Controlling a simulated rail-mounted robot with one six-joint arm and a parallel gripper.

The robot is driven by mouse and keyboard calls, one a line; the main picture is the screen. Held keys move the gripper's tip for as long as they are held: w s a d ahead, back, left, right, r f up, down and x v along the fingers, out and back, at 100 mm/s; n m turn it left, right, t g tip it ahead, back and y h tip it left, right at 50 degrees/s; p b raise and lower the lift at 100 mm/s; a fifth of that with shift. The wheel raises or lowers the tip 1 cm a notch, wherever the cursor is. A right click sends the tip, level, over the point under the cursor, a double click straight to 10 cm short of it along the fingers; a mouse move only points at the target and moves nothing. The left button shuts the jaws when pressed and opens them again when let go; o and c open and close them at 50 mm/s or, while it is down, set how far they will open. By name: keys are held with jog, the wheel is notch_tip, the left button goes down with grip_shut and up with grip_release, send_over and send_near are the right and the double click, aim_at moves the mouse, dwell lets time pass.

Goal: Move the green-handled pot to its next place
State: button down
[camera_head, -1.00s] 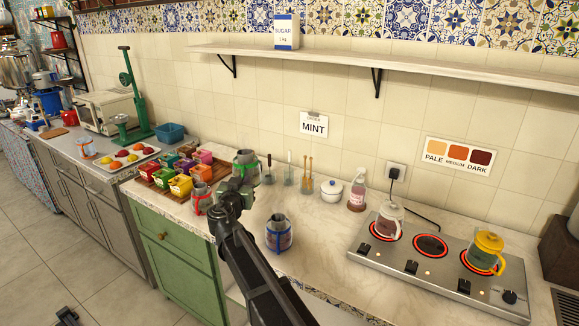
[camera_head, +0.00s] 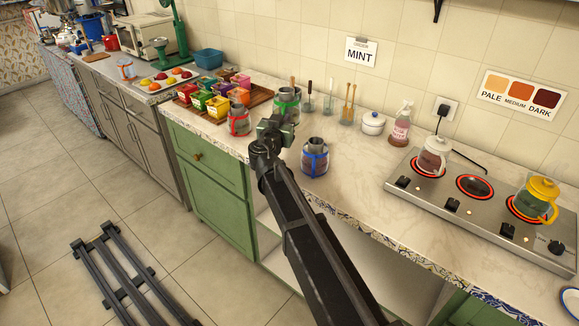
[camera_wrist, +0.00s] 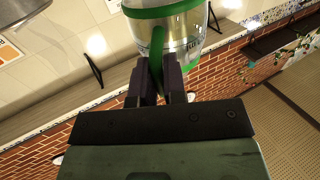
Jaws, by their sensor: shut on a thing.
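The green-handled pot (camera_head: 287,101) is a glass and metal vessel with green bands. It is partly hidden behind my gripper (camera_head: 275,129) in the head view, near the tea tray's right end. In the wrist view, my gripper (camera_wrist: 163,78) is shut on the pot's green handle, and the pot (camera_wrist: 182,32) is cut off by the top edge. I cannot tell whether its base touches the counter. A red-banded pot (camera_head: 239,121) stands to its left and a blue-banded pot (camera_head: 314,158) stands in front to the right.
A wooden tray (camera_head: 262,94) holds several coloured tea boxes. Glasses with tools, a sugar bowl (camera_head: 373,123) and a spray bottle (camera_head: 401,125) line the back. The stove (camera_head: 450,205) at right bears a white-lidded pot (camera_head: 434,157) and a yellow pot (camera_head: 538,199). Counter between blue-banded pot and stove is clear.

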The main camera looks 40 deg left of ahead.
notch_tip(320, 180, down, 14)
jog(key=b, duration=1)
jog(key=shift+r+b, duration=0.25)
jog(key=shift+b, duration=0.1)
jog(key=shift+r, duration=0.3)
jog(key=shift+f, duration=0.2)
jog(key=c, duration=1.2)
grip_release()
jog(key=shift+r+p, duration=0.25)
jog(key=shift+p, duration=0.1)
jog(key=v, duration=1.2)
